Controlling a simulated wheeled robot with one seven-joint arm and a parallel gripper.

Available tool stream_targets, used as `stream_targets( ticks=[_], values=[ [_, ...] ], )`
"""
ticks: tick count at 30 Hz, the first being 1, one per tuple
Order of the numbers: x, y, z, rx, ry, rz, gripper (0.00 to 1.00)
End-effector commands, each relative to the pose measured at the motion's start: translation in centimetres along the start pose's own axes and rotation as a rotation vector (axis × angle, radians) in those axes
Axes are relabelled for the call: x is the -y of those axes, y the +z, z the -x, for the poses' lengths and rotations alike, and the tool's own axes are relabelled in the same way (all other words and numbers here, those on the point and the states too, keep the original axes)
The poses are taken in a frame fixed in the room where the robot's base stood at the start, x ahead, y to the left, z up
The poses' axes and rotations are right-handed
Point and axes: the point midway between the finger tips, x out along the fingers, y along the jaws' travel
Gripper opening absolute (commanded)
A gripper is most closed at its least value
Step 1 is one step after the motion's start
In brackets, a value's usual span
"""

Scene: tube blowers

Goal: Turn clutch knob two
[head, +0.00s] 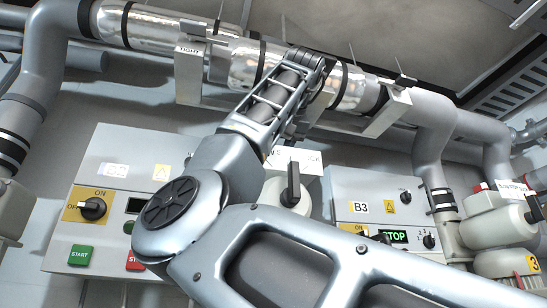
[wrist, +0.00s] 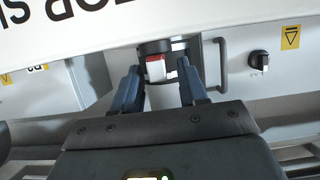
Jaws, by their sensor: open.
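In the wrist view, my gripper (wrist: 160,84) is open, with one dark blue finger on each side of a small white and red piece (wrist: 156,69). That piece sits at a dark round fitting (wrist: 154,47) and could be the clutch knob; no number shows on it. I cannot tell whether the fingers touch it. In the head view, a black handle (head: 293,185) stands upright on an off-white rounded housing (head: 275,191), partly hidden by my arm. I cannot tell whether it is clutch knob two. My fingertips cannot be made out in the head view.
Control box B3 (head: 347,185) is at right, and another control box (head: 118,152) with an ON switch (head: 93,208) is at left. Metal pipes (head: 165,26) run above. A machine marked 3 (head: 498,225) stands far right. A grey bracket handle (wrist: 222,62) is close to my right finger.

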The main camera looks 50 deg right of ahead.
Motion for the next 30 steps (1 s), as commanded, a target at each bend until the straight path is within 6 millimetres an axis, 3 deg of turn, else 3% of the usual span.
stream_targets(
  ticks=[6, 12, 30],
  values=[
    [0.0, 0.2, 3.6, -0.003, 0.001, 0.000, 0.43],
    [0.0, 0.1, 6.0, -0.001, 0.000, 0.000, 0.43],
    [0.0, 0.1, 6.5, 0.000, 0.001, 0.000, 0.43]
  ],
)
